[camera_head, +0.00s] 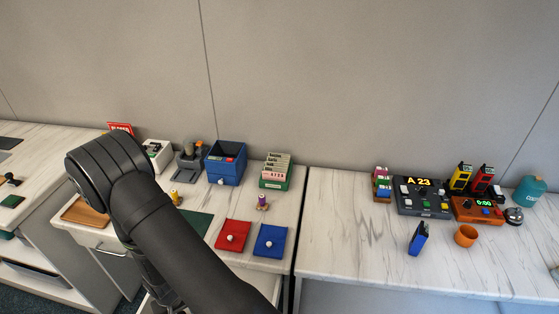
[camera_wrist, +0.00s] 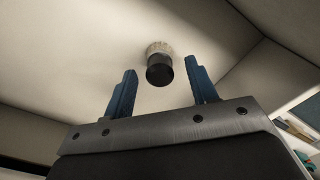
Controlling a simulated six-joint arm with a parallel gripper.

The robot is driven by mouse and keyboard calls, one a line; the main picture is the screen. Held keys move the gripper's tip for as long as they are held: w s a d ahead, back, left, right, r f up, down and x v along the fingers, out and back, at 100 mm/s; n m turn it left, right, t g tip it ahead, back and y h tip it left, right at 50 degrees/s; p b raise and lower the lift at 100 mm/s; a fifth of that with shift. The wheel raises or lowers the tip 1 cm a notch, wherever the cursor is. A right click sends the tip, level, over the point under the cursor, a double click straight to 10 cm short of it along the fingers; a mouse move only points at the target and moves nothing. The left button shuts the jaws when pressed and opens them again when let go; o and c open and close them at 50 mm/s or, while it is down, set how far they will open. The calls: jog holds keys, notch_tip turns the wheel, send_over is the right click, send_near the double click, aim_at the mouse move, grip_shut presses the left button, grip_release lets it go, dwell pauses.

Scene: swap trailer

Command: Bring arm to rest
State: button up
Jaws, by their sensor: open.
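My gripper (camera_wrist: 161,82) shows in the wrist view with its two blue fingers apart and nothing between them. Beyond the fingers is a pale surface like a ceiling with a dark round fitting (camera_wrist: 159,69) on it. In the head view my dark arm rises from the bottom and bends over the left counter (camera_head: 225,262). My gripper is hidden or too unclear to make out in that view.
The left counter holds a blue box (camera_head: 225,168), a card rack (camera_head: 275,174), a red pad (camera_head: 232,236), a blue pad (camera_head: 270,241) and a wooden tray (camera_head: 84,212). The right counter (camera_head: 345,235) has a display panel (camera_head: 421,199) and an orange cup (camera_head: 466,236). Its left part is clear.

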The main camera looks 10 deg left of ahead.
jog(key=w+d+r, duration=0.6)
jog(key=d+r, duration=0.3)
jog(key=d, duration=0.1)
notch_tip(320, 180, up, 18)
jog(key=shift+f, duration=0.15)
dwell(0.6)
jog(key=shift+o, duration=0.2)
jog(key=o, duration=1)
jog(key=s+a+f+n+t+h, duration=0.2)
jog(key=s+a+f+n+h, duration=0.2)
jog(key=s+f+n, duration=0.45)
jog(key=s+a+f+n+t+h, duration=0.35)
jog(key=s+a+f, duration=0.2)
jog(key=s, duration=0.55)
jog(key=s+d+f+n+t+y, duration=0.3)
jog(key=s+f+n+t+y, duration=0.1)
jog(key=s+f+n+t, duration=0.35)
jog(key=s+d+f+n+t+y, duration=0.3)
jog(key=s+f+n+t+y, duration=0.15)
jog(key=s+f+n, duration=0.45)
jog(key=w+r+m+h, duration=0.1)
jog(key=w+r, duration=0.1)
jog(key=w, duration=0.6)
jog(key=shift+w, duration=0.25)
